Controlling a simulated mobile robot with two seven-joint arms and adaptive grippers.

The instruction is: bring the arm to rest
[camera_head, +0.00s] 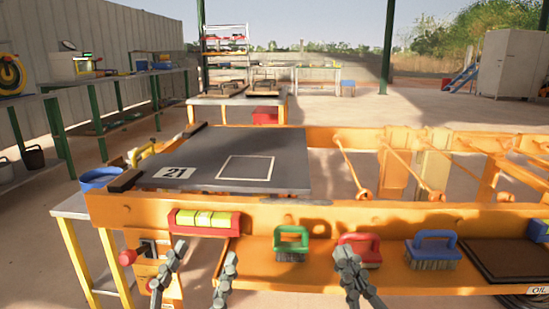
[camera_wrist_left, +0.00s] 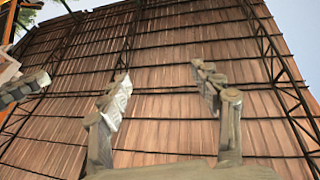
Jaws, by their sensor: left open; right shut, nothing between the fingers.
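My left gripper (camera_head: 206,251) is low in the head view, in front of the orange press frame (camera_head: 370,219). Its two grey fingers stand well apart with nothing between them. In the left wrist view the left gripper (camera_wrist_left: 161,75) points up toward a brown ribbed roof, its fingers spread and empty. My right gripper (camera_head: 346,252) is at the lower middle of the head view, its fingers together and empty. It overlaps part of a red brush (camera_head: 362,246) in the picture; I cannot tell whether they touch. Most of both arms is out of view.
A grey plate (camera_head: 215,155) marked 21 lies on the frame. A red and yellow-green level (camera_head: 204,220) sits on its front. A green brush (camera_head: 291,243), a blue brush (camera_head: 433,249) and a dark tray (camera_head: 508,259) line the front shelf. A blue bucket (camera_head: 100,178) stands left.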

